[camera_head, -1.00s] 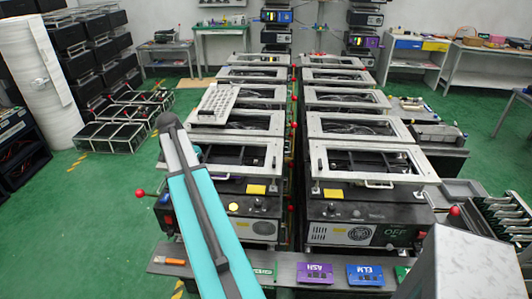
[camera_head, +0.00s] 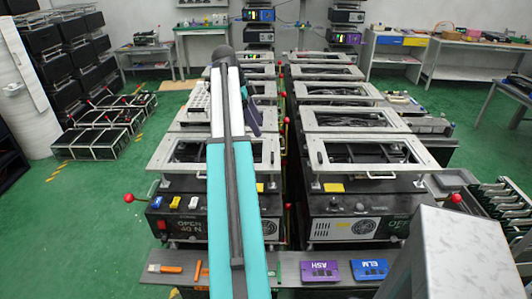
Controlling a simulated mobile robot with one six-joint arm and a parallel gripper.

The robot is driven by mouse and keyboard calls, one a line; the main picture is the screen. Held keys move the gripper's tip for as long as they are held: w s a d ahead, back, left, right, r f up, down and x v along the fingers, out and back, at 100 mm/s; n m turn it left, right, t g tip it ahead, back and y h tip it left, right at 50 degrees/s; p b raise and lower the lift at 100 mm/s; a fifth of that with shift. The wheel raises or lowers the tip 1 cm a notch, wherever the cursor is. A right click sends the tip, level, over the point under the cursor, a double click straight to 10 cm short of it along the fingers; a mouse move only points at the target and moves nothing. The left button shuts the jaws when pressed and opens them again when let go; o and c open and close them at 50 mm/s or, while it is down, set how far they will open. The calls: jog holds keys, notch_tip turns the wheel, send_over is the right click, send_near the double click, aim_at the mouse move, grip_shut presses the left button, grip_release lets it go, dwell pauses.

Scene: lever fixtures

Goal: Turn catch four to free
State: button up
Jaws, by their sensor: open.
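No catch marked four can be made out. A red-ball lever (camera_head: 128,198) sticks out at the left of the near left unit, whose front (camera_head: 180,228) reads "OPEN 40 N". Another red-ball lever (camera_head: 456,198) is at the right of the near right unit. More red balls (camera_head: 286,120) show in the gap between the two rows. My teal arm rises across the left row and hides part of it. A dark piece shows beside its upper end, too unclear to call a gripper. My gripper's jaws cannot be seen.
A front ledge (camera_head: 285,271) holds a purple ASH plate (camera_head: 320,271), a blue ELM plate (camera_head: 369,270) and an orange-handled tool (camera_head: 165,268). A white perforated tray (camera_head: 199,103) lies on the left row. Green floor (camera_head: 85,205) is open at left. A pale block (camera_head: 455,255) covers the lower right.

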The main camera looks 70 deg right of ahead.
jog(key=shift+w+f, duration=0.15)
jog(key=p, duration=0.3)
send_near(272, 158)
jog(key=shift+w+d+x, duration=0.1)
jog(key=shift+d+x, duration=0.15)
jog(key=shift+x, duration=1.05)
jog(key=shift+w+d+x, duration=0.15)
jog(key=shift+d+x, duration=0.05)
jog(key=shift+x, duration=1.1)
jog(key=shift+w+d+x, duration=0.1)
jog(key=shift+d+x, duration=0.15)
jog(key=shift+x, duration=1.1)
